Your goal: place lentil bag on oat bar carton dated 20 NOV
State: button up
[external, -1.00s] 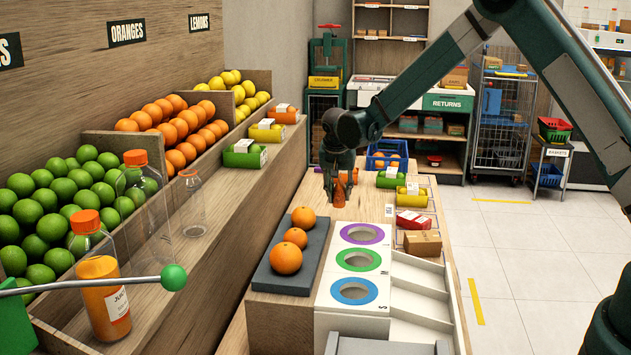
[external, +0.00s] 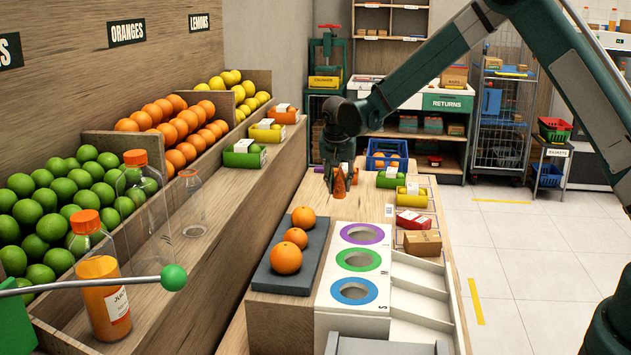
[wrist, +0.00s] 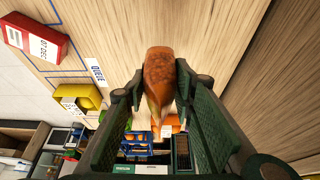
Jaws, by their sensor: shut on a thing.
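An orange-brown bag, apparently the lentil bag (external: 340,181), is held in my gripper (external: 338,187) over the far part of the wooden counter. In the wrist view the bag (wrist: 160,78) is pinched between both fingers. On the counter's right side are a green carton (external: 391,180), a yellow carton (external: 411,201) and a red carton (external: 412,222), right of my gripper. The red carton (wrist: 36,38) shows a label that seems to read 07 DEC in the wrist view. The yellow carton (wrist: 83,98) has a white label too small to read. I cannot tell which carton is dated 20 NOV.
A brown box (external: 422,243) lies nearer on the right edge. A blue crate (external: 387,154) with oranges stands beyond. A dark tray (external: 303,242) with oranges and a panel of coloured rings (external: 361,234) are nearer. More cartons, including a green one (external: 243,155), line the left shelf.

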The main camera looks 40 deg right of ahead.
jog(key=shift+s, duration=0.1)
jog(key=s+d+r+b, duration=0.2)
jog(key=s, duration=0.8)
jog(key=s+d+r+b, duration=0.1)
jog(key=s+d+b, duration=0.1)
jog(key=s, duration=0.8)
jog(key=s+d+r+b, duration=0.1)
jog(key=s+d, duration=0.3)
jog(key=s, duration=0.7)
jog(key=shift+d+r+b, duration=0.25)
jog(key=shift+r+b, duration=0.15)
jog(key=shift+r, duration=0.45)
send_near(423, 233)
jog(key=shift+w+d+r, duration=0.1)
jog(key=shift+w+d, duration=0.55)
jog(key=shift+d, duration=0.1)
jog(key=shift+b, duration=0.3)
jog(key=shift+f, duration=2.1)
jog(key=shift+f+b, duration=0.2)
jog(key=shift+b, duration=0.2)
